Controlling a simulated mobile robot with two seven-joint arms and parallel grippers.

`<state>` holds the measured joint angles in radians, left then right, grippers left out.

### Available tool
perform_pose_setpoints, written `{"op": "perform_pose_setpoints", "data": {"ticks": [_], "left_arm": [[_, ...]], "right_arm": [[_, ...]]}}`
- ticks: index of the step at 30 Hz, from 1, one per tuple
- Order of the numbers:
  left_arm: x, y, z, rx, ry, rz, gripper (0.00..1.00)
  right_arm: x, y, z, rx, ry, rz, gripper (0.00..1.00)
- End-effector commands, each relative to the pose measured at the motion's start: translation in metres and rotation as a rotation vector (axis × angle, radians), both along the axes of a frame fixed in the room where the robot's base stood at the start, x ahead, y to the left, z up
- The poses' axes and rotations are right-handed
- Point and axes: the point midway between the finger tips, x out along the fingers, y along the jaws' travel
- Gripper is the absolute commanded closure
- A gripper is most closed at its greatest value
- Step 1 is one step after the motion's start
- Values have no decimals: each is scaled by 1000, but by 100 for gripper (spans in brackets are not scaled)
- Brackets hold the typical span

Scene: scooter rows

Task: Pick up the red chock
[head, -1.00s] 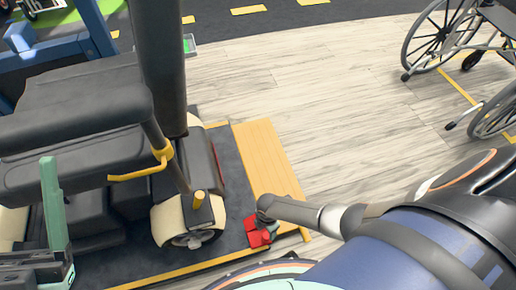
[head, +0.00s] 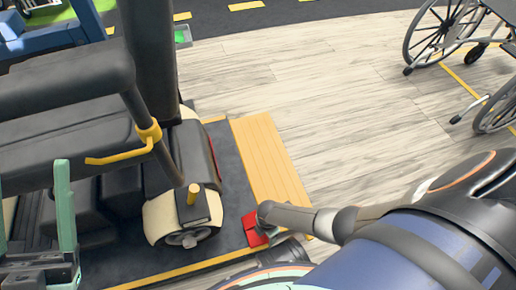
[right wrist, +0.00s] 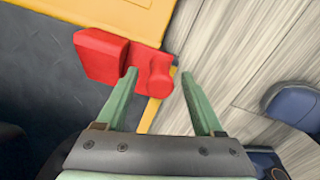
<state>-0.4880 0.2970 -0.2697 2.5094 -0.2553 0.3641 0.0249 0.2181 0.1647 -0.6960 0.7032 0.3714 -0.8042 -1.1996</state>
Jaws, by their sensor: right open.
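The red chock (head: 252,229) lies at the right side of the dark platform, near the front wheel of a scooter. In the right wrist view the chock (right wrist: 101,55) shows a block on the left and a narrower rounded part on the right. My right gripper (right wrist: 160,72) is open, with two green fingers. Its left fingertip overlaps the chock in the picture, and the rounded part shows between the fingertips. Contact cannot be told. In the head view my right arm partly covers the chock. Green parts at the left edge look like my left gripper (head: 65,210); its jaws are unclear.
The scooter's cream front wheel (head: 183,222) stands left of the chock. A yellow ramp strip (head: 268,160) borders the platform. A wheelchair (head: 440,35) stands at the upper right. The wooden floor (head: 330,100) between is clear.

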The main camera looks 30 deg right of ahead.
Motion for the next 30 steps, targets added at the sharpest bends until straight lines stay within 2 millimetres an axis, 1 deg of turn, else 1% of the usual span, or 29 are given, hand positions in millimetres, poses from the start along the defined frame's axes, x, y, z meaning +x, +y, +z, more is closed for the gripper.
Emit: {"op": "perform_pose_setpoints", "data": {"ticks": [2, 5, 18, 21, 30], "left_arm": [[0, 0, 1, -1, 0, -1, 32], [0, 0, 1, -1, 0, -1, 32], [0, 1, 0, 6, -1, 1, 32], [0, 1, 0, 7, -2, 2, 32], [0, 1, 0, 7, -2, 2, 32]], "right_arm": [[0, 0, 1, 0, 0, 0, 31], [0, 0, 1, 0, 0, 0, 41], [0, 0, 1, 0, 0, -1, 91], [0, 0, 1, 0, 0, -1, 100], [0, 0, 1, 0, 0, -1, 100]]}}
